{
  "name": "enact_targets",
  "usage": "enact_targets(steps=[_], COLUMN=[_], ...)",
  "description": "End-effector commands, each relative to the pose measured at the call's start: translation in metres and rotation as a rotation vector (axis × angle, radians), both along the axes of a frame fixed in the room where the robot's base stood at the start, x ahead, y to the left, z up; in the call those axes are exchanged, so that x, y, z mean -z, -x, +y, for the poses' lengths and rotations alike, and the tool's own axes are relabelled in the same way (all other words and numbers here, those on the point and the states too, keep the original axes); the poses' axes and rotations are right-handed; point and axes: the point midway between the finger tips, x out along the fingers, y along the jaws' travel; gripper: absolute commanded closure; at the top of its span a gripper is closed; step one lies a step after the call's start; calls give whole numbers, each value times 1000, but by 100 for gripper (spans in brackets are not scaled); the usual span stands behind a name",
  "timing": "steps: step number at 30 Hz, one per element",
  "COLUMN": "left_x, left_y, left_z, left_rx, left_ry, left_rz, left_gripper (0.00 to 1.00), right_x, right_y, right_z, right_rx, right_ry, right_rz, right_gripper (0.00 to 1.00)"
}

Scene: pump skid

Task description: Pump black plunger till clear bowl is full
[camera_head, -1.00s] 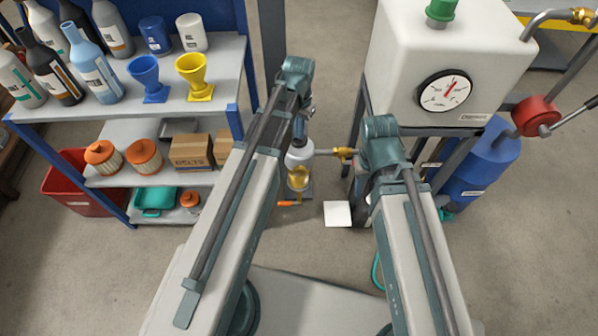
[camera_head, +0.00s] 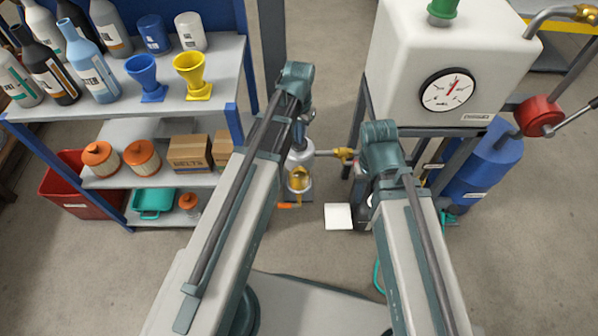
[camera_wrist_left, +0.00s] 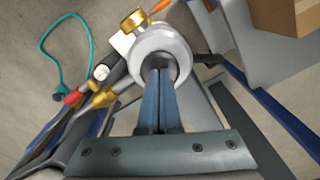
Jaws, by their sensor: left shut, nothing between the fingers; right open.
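The clear bowl (camera_head: 299,181) hangs under a pale round filter head (camera_head: 300,157) and shows amber liquid; how full it is, I cannot tell. My left gripper (camera_head: 303,112) is above the head, partly hidden by my arm. In the left wrist view, its blue fingers (camera_wrist_left: 160,76) are shut and empty, with their tips over the dark middle of the round pale head (camera_wrist_left: 158,42). I cannot make out the black plunger; the fingers cover that middle. My right gripper is hidden behind my right arm.
A brass fitting (camera_head: 346,154) joins the filter head on its right. A white tank with a gauge (camera_head: 447,90) stands at the right, near a blue drum (camera_head: 485,165). A shelf unit (camera_head: 215,82) with bottles and funnels is at left. A white pad (camera_head: 338,216) lies on the floor.

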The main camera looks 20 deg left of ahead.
Motion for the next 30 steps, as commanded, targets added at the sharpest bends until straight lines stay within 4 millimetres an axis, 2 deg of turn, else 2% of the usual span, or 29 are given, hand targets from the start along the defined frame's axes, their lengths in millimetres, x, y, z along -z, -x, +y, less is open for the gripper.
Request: enact_targets(steps=[15, 30], left_x=[-30, -30], left_y=[0, 0], left_z=[0, 0], left_rx=[0, 0], left_ry=[0, 0], left_rz=[0, 0], left_gripper=[100, 100], right_x=[-30, -30], right_y=[0, 0], right_z=[0, 0], right_rx=[0, 0], right_ry=[0, 0], right_rz=[0, 0], right_gripper=[50, 50])
